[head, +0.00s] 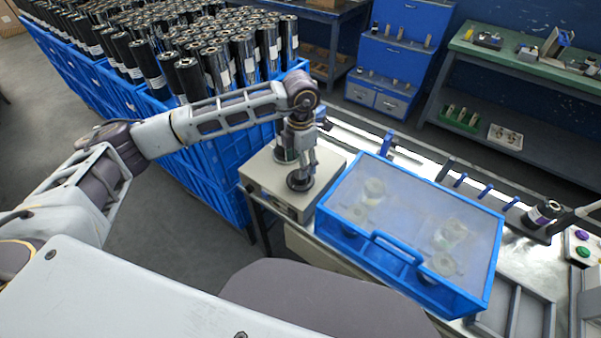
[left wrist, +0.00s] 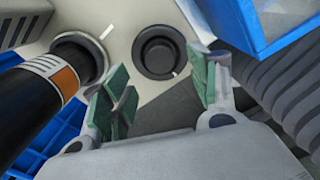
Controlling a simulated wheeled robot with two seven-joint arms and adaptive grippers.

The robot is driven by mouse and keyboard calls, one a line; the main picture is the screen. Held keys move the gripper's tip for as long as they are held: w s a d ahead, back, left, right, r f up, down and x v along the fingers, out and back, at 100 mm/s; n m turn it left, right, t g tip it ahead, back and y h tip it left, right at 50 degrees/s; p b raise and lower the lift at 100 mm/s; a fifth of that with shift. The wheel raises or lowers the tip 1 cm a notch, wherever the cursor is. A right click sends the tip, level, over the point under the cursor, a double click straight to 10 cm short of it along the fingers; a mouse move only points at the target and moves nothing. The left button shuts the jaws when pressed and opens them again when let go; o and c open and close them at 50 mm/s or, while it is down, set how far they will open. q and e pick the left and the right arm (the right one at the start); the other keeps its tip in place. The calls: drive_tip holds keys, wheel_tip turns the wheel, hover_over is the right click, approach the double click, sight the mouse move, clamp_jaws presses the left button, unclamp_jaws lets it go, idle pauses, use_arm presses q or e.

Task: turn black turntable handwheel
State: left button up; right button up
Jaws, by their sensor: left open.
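The black turntable handwheel (left wrist: 158,54) is a round dark knob on top of a beige box, with a white tick beside its rim. In the head view the handwheel (head: 299,182) shows under my left gripper (head: 302,163), which points down over the box. In the left wrist view my left gripper (left wrist: 163,92) is open and empty, its green-padded fingers apart. The handwheel lies beyond the fingertips, roughly between them in the picture; I see no contact. My right gripper is out of view.
The beige box (head: 262,188) stands at the bench's left end. A blue-framed clear cover (head: 412,228) sits close on its right. Blue crates (head: 215,170) full of black rolls stand behind and left. Another roll (head: 543,213) lies at the right.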

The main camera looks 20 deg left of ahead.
use_arm(q)
wheel_tip(320, 180, down, 4)
drive_tip(key=shift+r, duration=0.25)
drive_tip(key=shift+f, duration=1)
drive_tip(key=c, duration=1)
drive_tip(key=shift+m+b, duration=0.7)
drive_tip(key=shift+m, duration=0.1)
drive_tip(key=m+b, duration=0.4)
drive_tip(key=m, duration=0.1)
drive_tip(key=shift+f, duration=0.1)
drive_tip(key=shift+m+b, duration=0.5)
drive_tip(key=shift+b, duration=0.1)
drive_tip(key=shift+m+b, duration=0.7)
drive_tip(key=shift+m, duration=0.2)
drive_tip(key=shift+m+b, duration=0.35)
drive_tip(key=shift+m, duration=0.15)
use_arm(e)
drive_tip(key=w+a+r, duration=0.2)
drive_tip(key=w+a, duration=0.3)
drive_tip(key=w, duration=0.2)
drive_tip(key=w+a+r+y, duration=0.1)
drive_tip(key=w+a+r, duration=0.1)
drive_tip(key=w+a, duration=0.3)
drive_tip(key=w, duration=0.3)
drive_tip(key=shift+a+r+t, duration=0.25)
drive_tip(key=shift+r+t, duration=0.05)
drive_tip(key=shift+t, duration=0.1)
